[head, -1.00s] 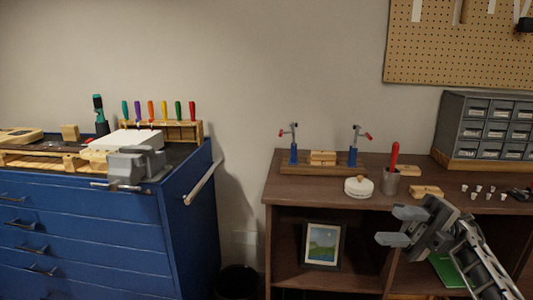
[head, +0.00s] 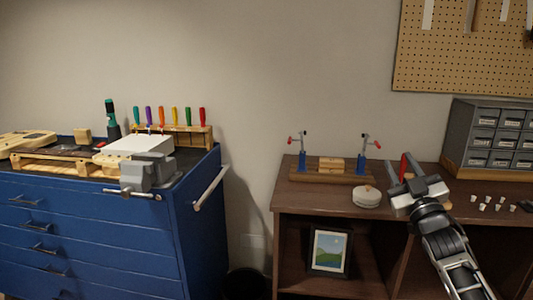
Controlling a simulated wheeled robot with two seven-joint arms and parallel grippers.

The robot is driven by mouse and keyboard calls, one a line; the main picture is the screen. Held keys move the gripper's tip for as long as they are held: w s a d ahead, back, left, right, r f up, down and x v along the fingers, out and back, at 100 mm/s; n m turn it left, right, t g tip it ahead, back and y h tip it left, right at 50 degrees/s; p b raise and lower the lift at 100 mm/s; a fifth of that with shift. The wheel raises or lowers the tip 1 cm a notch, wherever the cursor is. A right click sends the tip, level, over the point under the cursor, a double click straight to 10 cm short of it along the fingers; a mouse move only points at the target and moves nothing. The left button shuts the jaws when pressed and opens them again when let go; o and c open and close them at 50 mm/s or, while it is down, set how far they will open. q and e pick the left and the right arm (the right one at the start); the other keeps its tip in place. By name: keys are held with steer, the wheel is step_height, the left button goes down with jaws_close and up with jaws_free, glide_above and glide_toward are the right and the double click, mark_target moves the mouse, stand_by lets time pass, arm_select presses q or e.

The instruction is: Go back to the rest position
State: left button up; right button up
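My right gripper (head: 397,176) is in the head view at the right, over the front part of the brown wooden bench (head: 290,203). Its two fingers stand apart and point away from me. A red-handled tool (head: 404,163) shows right by the fingers, and its cup is hidden behind the gripper. I cannot tell whether the fingers touch the tool. My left gripper is not in view.
A round white tin (head: 367,197) sits left of the gripper, near a wooden stand with blue clamps (head: 302,160). A grey drawer cabinet (head: 488,138) stands right. A blue tool chest (head: 100,240) with a grey vise (head: 147,174) is left. A framed picture (head: 329,251) is below.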

steer(key=w+d+f+m+g+h, duration=0.1)
steer(key=d+f+m+g+h, duration=0.15)
steer(key=f, duration=0.25)
steer(key=w+d+f+m+g+h, duration=0.1)
steer(key=f+m+g+h, duration=0.1)
steer(key=f+g, duration=0.3)
steer(key=s+a+f+y, duration=0.1)
steer(key=s+a+f, duration=0.25)
steer(key=f, duration=0.25)
steer(key=s+a+f+y, duration=0.1)
steer(key=s+a+f, duration=0.1)
steer(key=s+f, duration=0.25)
steer(key=s+a+f+n+g+y, duration=0.1)
steer(key=s+a+f+g+y, duration=0.15)
steer(key=s+a+f, duration=0.7)
steer(key=s+a+f+g, duration=0.1)
steer(key=s+a, duration=0.1)
steer(key=s, duration=0.8)
steer(key=s+a+f+g+y, duration=0.1)
steer(key=s+a+f, duration=0.1)
steer(key=s, duration=0.8)
steer(key=shift+s+a+m+g, duration=0.3)
steer(key=shift+a+m, duration=0.15)
steer(key=shift+a, duration=0.2)
